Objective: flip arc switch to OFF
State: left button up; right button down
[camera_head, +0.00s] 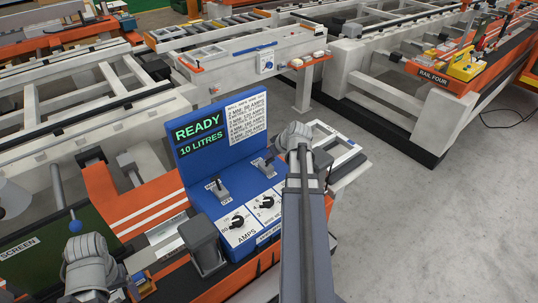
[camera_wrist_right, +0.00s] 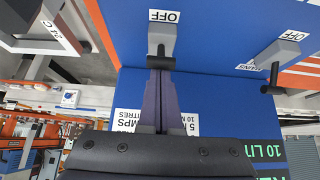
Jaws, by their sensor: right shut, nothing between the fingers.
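The arc switch (camera_head: 262,168) is a small grey box with a dark lever on the blue panel, right of a similar switch. In the right wrist view the switch (camera_wrist_right: 161,38) is at top centre, its OFF label (camera_wrist_right: 164,16) above it; the lever end lies on the side away from that label. My right gripper (camera_wrist_right: 161,74) is shut and empty, its fingertips at the lever end; I cannot tell whether they touch. In the head view the gripper is mostly hidden behind my right wrist. My left gripper is not clearly visible.
The mains switch (camera_head: 221,192) is close by; it also shows in the right wrist view (camera_wrist_right: 280,53). The upright display (camera_head: 199,133) reads READY, 10 LITRES. Two black knobs (camera_head: 238,222) are in front. Open grey floor (camera_head: 420,220) lies to the right.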

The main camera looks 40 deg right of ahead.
pick_arm(q)
jog(key=shift+f, duration=0.1)
pick_arm(e)
jog(key=shift+s+a+f, duration=0.1)
jog(key=shift+s+f, duration=0.1)
jog(key=shift+s, duration=0.2)
